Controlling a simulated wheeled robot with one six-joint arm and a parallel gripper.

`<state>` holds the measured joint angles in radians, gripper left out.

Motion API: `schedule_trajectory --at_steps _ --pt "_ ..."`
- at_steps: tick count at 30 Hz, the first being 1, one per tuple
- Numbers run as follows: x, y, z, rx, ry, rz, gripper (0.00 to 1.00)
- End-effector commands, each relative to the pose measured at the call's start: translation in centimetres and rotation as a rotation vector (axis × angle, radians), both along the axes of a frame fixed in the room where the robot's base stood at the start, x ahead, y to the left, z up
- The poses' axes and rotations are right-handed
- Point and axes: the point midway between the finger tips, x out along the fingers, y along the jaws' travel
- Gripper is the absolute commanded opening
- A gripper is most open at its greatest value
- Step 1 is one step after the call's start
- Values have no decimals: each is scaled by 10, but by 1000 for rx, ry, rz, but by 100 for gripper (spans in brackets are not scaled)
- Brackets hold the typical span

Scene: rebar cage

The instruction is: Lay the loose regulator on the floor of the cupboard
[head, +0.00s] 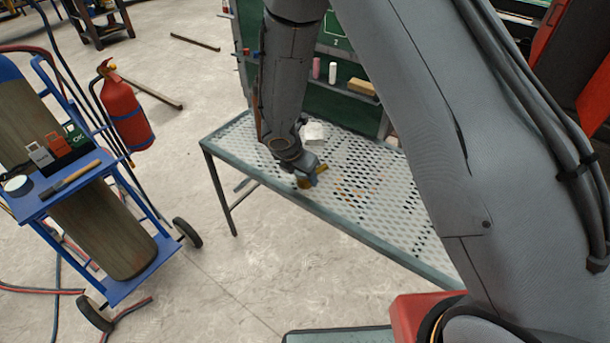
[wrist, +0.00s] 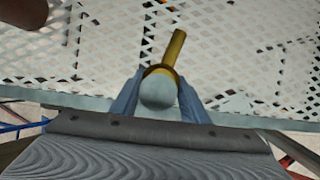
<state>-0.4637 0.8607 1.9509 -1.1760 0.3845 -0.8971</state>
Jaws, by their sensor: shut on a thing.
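My gripper (head: 312,177) is shut on the regulator, just above the perforated bench top. In the wrist view its two blue fingers (wrist: 158,105) grip the regulator (wrist: 158,91) from both sides. The regulator has a pale round face and a brass body with a stem (wrist: 174,50) pointing away from the gripper. In the head view only a small brass part of it (head: 304,182) shows. A green cupboard-like unit (head: 347,108) stands behind the bench, partly hidden by my arm. Its floor cannot be made out clearly.
The mesh bench (head: 350,165) has a white lump (head: 314,132) near its back edge. A pink canister (head: 316,68), a white canister (head: 333,72) and a tan block (head: 362,87) stand at the green unit. A blue trolley (head: 60,190) and a fire extinguisher (head: 125,108) are at left.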

Motion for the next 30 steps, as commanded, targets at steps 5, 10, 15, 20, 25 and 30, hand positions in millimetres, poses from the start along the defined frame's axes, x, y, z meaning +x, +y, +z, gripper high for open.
schedule_trajectory --at_steps 5,10,15,20,25,30 --pt "1 1 0 1 -3 1 0" --pt "1 1 -1 1 -2 2 0" --pt "0 0 -3 0 0 1 57" --pt "0 0 -3 0 0 1 59" --pt "0 0 -2 0 0 1 59" --pt "-3 4 11 1 -2 2 59"
